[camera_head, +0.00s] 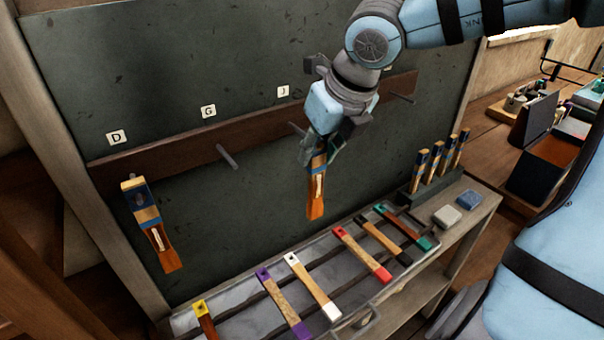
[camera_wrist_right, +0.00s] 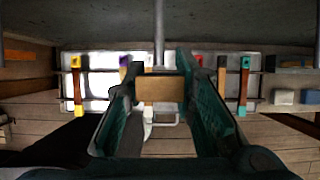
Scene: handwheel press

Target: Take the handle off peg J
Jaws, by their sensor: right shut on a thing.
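My right gripper (camera_head: 322,145) is shut on the upper part of a wooden handle (camera_head: 316,190) with a blue band and an orange lower end. The handle hangs down in front of the board, near peg J (camera_head: 297,129), which sticks out under the J label (camera_head: 283,92). In the right wrist view the handle's tan end (camera_wrist_right: 160,89) sits between the gripper's fingers (camera_wrist_right: 160,110), and a grey peg (camera_wrist_right: 159,35) runs toward it. The fingers hide the handle's top, so I cannot tell whether the peg is still in its hole. My left gripper is not in view.
A similar handle (camera_head: 150,220) hangs under label D (camera_head: 116,138). The peg (camera_head: 228,157) under label G (camera_head: 208,111) is bare. Below, a rack (camera_head: 225,330) holds several coloured handles. A block with several upright handles (camera_head: 440,165) stands at the right.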

